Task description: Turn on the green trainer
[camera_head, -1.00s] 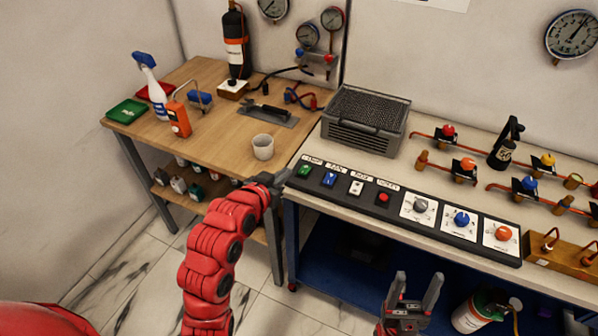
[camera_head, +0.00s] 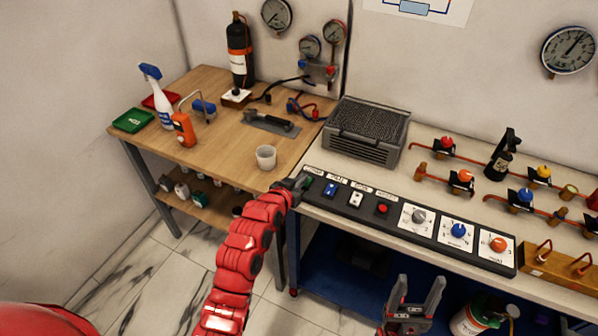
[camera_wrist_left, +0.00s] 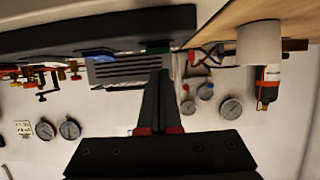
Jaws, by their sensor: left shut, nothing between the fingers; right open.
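The black control panel (camera_head: 330,197) lies along the front left edge of the right-hand bench. The green switch (camera_head: 309,182) is at its left end, partly hidden by my left gripper (camera_head: 302,181). The green switch also shows in the left wrist view (camera_wrist_left: 158,49), just beyond the tips of my shut, empty left gripper (camera_wrist_left: 158,72). I cannot tell whether they touch. The blue switch (camera_head: 330,189) sits to the right of the green one. My right gripper (camera_head: 417,290) is open and empty, low in front of the bench.
A white switch (camera_head: 355,199), a red button (camera_head: 382,208) and grey, blue and orange knobs continue along the panel. A grey mesh-topped box (camera_head: 366,135) stands behind it. A white cup (camera_head: 266,157) stands on the wooden table, left of my left gripper.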

